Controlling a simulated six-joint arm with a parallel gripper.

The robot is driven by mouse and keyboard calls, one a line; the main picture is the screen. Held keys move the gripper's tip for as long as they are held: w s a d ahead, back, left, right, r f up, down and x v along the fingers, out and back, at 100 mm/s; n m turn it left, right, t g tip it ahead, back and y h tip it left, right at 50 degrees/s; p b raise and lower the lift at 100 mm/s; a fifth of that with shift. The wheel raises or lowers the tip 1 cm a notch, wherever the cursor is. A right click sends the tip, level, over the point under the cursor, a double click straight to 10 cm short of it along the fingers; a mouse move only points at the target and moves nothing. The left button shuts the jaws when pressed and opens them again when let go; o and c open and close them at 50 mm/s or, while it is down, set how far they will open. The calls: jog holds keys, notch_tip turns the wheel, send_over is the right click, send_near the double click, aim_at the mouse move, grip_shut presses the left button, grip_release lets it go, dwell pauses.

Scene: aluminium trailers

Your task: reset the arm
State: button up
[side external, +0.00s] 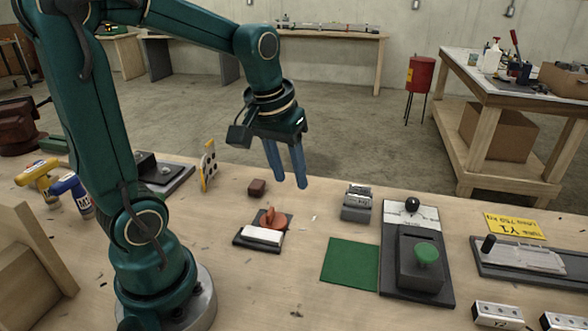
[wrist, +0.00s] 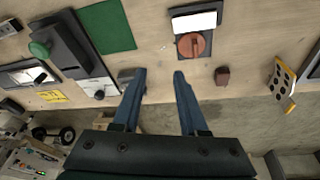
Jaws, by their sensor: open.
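My gripper (side external: 288,166) hangs from my green arm above the far part of the wooden bench, fingers pointing down. Its two blue fingers are apart with nothing between them. In the wrist view my gripper (wrist: 159,72) also shows open and empty, with bare bench top and the bench edge below it. It touches nothing that I can see.
A base with a red knob (side external: 271,218), a brown block (side external: 257,188) and a grey metal block (side external: 357,203) stand near my gripper. A green mat (side external: 350,263) and a green-knobbed fixture (side external: 425,254) lie to the right. A yellow perforated plate (side external: 208,166) stands left.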

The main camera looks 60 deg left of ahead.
jog(key=s+d+r+m+t+h, duration=0.1)
jog(key=s+d+m+t, duration=0.1)
jog(key=s+d+m, duration=0.3)
jog(key=s+d, duration=0.3)
jog(key=shift+r+m+t, duration=0.25)
jog(key=shift+m+t, duration=0.05)
jog(key=shift+t, duration=0.1)
dwell(0.4)
